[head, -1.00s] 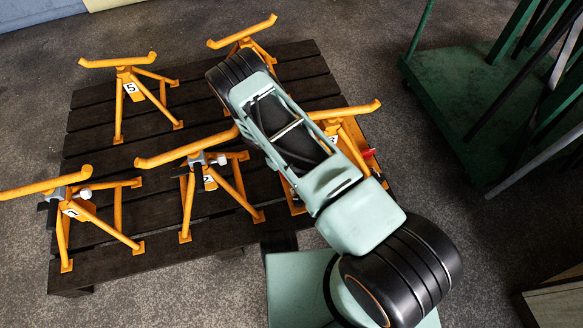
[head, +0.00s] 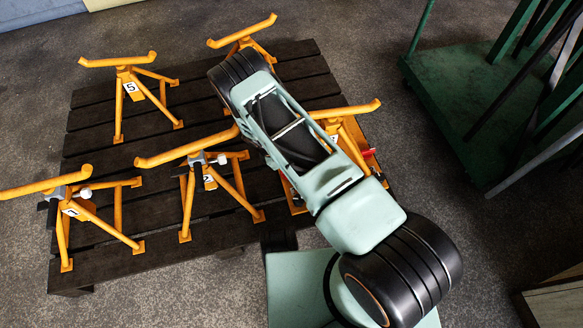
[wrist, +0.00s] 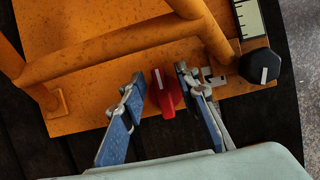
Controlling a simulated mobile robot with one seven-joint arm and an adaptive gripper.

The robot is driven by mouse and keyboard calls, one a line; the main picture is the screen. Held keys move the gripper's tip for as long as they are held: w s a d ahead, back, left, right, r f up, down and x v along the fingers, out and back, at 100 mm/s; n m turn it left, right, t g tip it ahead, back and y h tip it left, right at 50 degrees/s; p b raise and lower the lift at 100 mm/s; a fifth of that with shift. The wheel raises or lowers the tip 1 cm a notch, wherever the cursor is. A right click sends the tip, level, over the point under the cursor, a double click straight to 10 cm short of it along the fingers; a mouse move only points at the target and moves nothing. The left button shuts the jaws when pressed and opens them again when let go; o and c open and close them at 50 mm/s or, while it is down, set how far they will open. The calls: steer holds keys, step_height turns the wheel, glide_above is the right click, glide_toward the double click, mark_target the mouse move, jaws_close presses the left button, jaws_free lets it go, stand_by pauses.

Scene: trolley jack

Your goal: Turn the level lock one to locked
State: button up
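A red knob (wrist: 167,93) with a pale line on its face sits on an orange plate (wrist: 90,75) in the wrist view. My gripper (wrist: 160,82) is open, with one blue-padded finger on each side of the knob and gaps between. A black knob (wrist: 261,67) with a white line is to the right, beside a pale scale strip (wrist: 248,17). In the head view a small red part (head: 369,153) shows on the right orange stand (head: 352,128). My arm covers my gripper and much of that stand there. I cannot tell which knob is level lock one.
Several other orange stands, such as stand 5 (head: 131,88) and stand 2 (head: 207,180), stand on a dark slatted pallet (head: 160,255). A green trolley (head: 450,85) with long bars is at the right. Bare floor lies between pallet and trolley.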

steer(key=v, duration=1.2)
stand_by(0.3)
